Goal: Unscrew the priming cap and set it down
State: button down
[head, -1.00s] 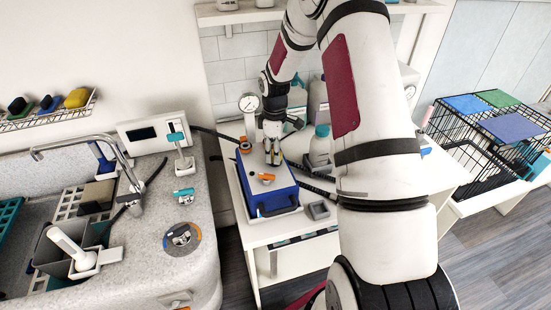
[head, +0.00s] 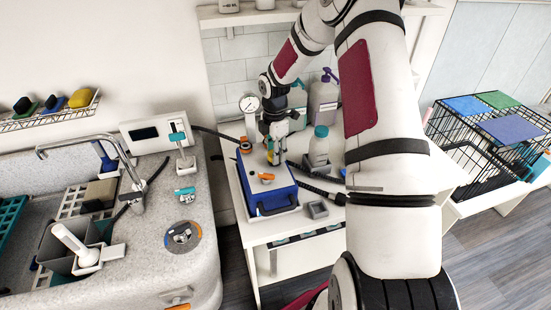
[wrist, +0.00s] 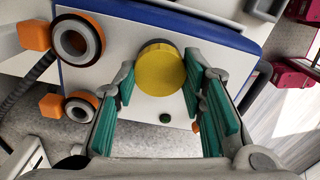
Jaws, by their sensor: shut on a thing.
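The priming cap is a round yellow cap (wrist: 160,68), seen from above in the wrist view. It sits between the tips of my gripper's teal-padded fingers (wrist: 159,80), which are shut on it. It is over the white top of a blue-sided box (wrist: 210,28). I cannot tell whether the cap is still seated or lifted clear. In the head view my gripper (head: 275,156) points down over the back right of the blue box (head: 268,208), and the cap is mostly hidden by the fingers.
Two orange-collared hose fittings (wrist: 79,40) (wrist: 82,108) stand on the box top. A small grey tray (head: 317,210) lies on the white cart right of the box. A white bottle with a teal cap (head: 319,147) stands behind it. A gauge (head: 249,104) is at the back.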

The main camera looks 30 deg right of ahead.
jog(key=shift+n, duration=1.1)
jog(key=shift+r+p, duration=0.35)
jog(key=shift+r, duration=1.95)
